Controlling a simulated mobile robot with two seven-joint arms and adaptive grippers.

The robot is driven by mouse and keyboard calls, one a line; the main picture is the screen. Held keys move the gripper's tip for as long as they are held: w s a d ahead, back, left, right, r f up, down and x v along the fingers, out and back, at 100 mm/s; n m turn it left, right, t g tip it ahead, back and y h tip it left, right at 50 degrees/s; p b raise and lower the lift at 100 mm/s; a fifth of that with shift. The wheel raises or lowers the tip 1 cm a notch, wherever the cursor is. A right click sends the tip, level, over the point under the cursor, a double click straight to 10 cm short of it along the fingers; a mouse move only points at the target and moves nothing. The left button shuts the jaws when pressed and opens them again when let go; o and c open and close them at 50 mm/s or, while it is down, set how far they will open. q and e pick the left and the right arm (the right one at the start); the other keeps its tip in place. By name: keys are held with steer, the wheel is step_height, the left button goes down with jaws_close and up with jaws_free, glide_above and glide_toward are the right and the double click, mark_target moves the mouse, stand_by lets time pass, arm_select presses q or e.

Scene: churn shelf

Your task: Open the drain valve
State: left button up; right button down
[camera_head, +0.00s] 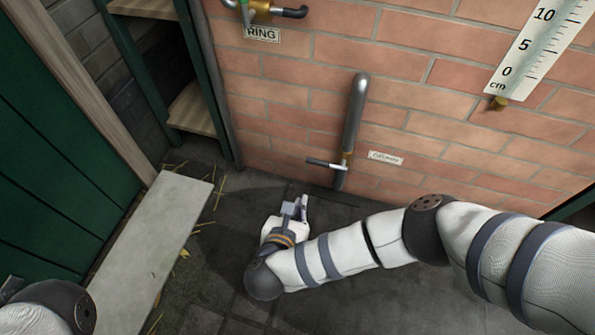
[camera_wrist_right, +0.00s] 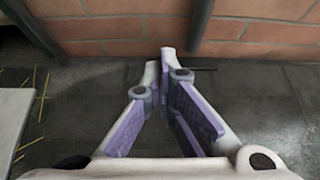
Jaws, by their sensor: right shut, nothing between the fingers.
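A grey vertical pipe (camera_head: 355,110) runs down the brick wall and has a brass valve with a dark lever (camera_head: 325,163) near its foot. The lever sticks out sideways to the left. A small label (camera_head: 385,158) beside it is too blurred to read. My right gripper (camera_head: 297,207) is low over the floor, in front of and below the lever, apart from it. In the right wrist view its fingers (camera_wrist_right: 160,60) are shut with nothing between them. A dark upright (camera_wrist_right: 201,22) ahead there looks like the pipe. My left gripper is out of view.
A scale board (camera_head: 537,45) hangs at the upper right. A pale bench (camera_head: 150,255) stands at left by a green door (camera_head: 45,160). Dark stone floor with straw lies around.

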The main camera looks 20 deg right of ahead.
steer(key=shift+d, duration=0.1)
steer(key=w+d+f+b, duration=0.1)
steer(key=w+d+b, duration=0.3)
steer(key=w, duration=0.3)
steer(key=shift+w+d, duration=0.4)
steer(key=shift+d, duration=0.2)
